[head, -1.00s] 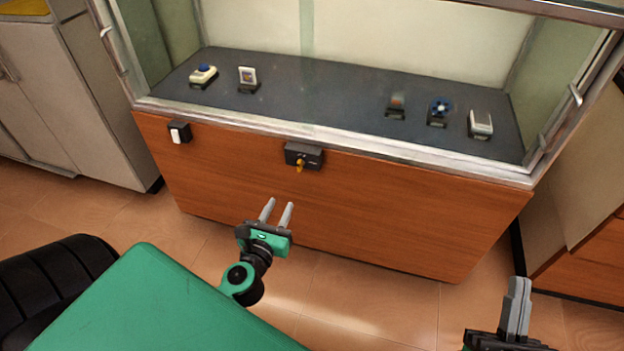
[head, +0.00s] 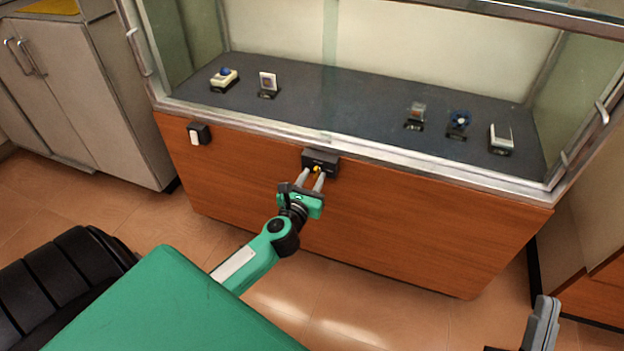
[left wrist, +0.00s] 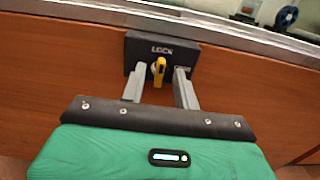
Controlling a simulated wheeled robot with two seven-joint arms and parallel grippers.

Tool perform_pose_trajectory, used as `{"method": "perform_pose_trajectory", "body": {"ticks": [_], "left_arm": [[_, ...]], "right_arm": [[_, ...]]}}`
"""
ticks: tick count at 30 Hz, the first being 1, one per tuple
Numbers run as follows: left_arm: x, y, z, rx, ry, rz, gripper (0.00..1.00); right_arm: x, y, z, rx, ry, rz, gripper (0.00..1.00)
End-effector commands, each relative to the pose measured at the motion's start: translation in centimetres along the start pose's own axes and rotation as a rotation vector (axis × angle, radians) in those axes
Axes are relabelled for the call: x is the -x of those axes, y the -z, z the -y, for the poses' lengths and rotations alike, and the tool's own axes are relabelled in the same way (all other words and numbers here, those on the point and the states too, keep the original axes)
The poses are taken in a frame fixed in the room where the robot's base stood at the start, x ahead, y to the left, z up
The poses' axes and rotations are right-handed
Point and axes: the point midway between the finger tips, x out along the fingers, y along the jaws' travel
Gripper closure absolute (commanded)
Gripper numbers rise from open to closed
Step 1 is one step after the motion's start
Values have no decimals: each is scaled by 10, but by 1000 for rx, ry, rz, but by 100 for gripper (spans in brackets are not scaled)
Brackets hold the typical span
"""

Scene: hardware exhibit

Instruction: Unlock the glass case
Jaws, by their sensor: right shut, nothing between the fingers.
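The glass case (head: 250,124) has a wooden front and a metal-edged glass top. A black lock box (head: 321,157) sits on its front below the metal edge; in the left wrist view the lock box (left wrist: 172,49) reads "LOCK". A yellow key (left wrist: 158,71) sticks out of it, roughly upright. My left gripper (head: 313,173) is open, with its fingers on both sides of the key; it also shows in the left wrist view (left wrist: 158,84). Gaps show between the key and both fingers. My right gripper (head: 543,322) is shut and empty at the lower right, away from the case.
A small black box with a white switch (head: 199,133) is on the case front, left of the lock. Several small exhibits, including one with a blue top (head: 224,78), stand inside on the dark floor. A grey cabinet (head: 75,105) stands at the left.

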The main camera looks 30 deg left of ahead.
Motion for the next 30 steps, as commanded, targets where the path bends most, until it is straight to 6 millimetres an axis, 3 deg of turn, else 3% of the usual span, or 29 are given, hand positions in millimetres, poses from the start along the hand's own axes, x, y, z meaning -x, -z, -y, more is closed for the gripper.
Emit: {"method": "perform_pose_trajectory", "body": {"ticks": [8, 13, 23, 30], "left_arm": [[-1, 0, 0, 0, 0, 0, 69], [-1, 0, 0, 0, 0, 0, 100], [-1, -1, 0, -14, -1, -1, 100], [-1, -2, 0, -80, 0, -2, 100]], "right_arm": [[-1, 1, -1, 0, -6, -4, 100], [0, 0, -1, -1, -8, -1, 100], [0, -4, 0, -3, -6, 29, 100], [21, -45, 8, -36, -9, 280, 100]]}}
